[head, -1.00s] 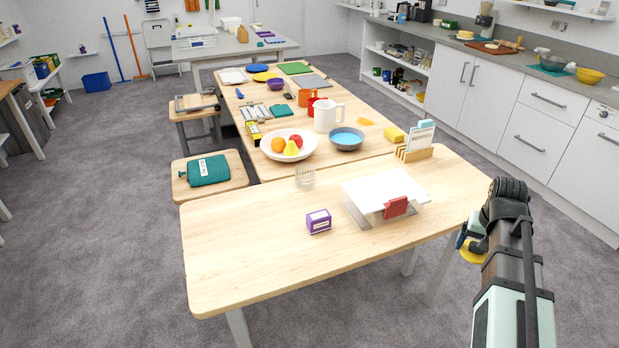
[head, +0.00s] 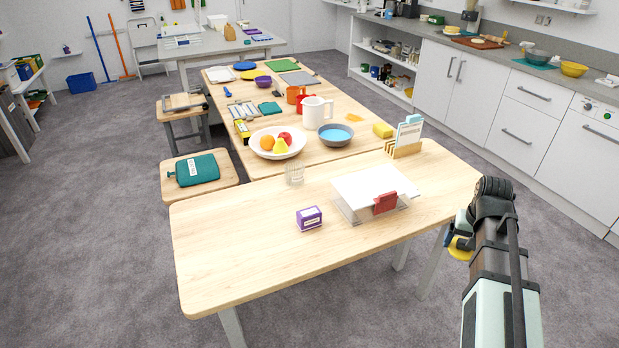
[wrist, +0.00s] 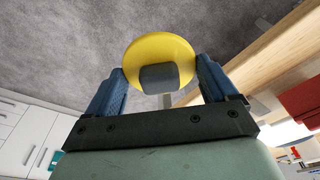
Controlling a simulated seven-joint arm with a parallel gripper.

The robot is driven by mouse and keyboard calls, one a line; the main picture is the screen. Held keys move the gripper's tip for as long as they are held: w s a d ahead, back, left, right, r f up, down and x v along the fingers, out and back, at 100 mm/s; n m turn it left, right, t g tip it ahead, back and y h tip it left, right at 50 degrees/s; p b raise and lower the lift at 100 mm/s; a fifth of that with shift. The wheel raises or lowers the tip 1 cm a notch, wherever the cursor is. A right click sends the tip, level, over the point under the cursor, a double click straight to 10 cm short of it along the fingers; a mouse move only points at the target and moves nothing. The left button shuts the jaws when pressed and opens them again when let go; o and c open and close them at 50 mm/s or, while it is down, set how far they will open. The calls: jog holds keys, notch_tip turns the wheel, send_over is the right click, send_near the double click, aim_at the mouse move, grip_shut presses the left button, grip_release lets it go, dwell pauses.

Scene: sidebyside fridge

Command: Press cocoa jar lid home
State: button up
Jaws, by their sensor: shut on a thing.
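My gripper (wrist: 160,68) is shut on a round yellow lid (wrist: 160,45) with a dark grey knob (wrist: 160,78). The blue fingers are on either side of the knob in the wrist view, with the yellow disc beyond it. In the head view my gripper (head: 461,232) is low at the right, just off the right end of the near table, and the yellow lid (head: 459,250) hangs under it over the floor. I cannot pick out a cocoa jar in either view.
The near wooden table (head: 240,265) bears a purple box (head: 309,218), a clear glass (head: 294,173), a white-topped stand with a red piece (head: 384,203) and a card rack (head: 404,149). Its front left is clear. White cabinets (head: 470,85) stand along the right.

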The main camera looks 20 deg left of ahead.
jog(key=r, duration=0.2)
jog(key=w+r+m, duration=0.1)
jog(key=r, duration=0.2)
jog(key=w+r+m, duration=0.1)
jog(key=r, duration=0.1)
jog(key=shift+w+a+r, duration=0.2)
jog(key=shift+a, duration=0.15)
notch_tip(320, 180, up, 3)
jog(key=a, duration=0.2)
jog(key=n, duration=0.5)
send_over(295, 174)
jog(key=w+a, duration=0.2)
jog(key=w, duration=0.1)
jog(key=shift+w+d+f+y, duration=0.2)
jog(key=shift+f+y, duration=0.1)
jog(key=shift+f, duration=0.15)
jog(key=shift+f, duration=0.1)
jog(key=shift+f, duration=2.8)
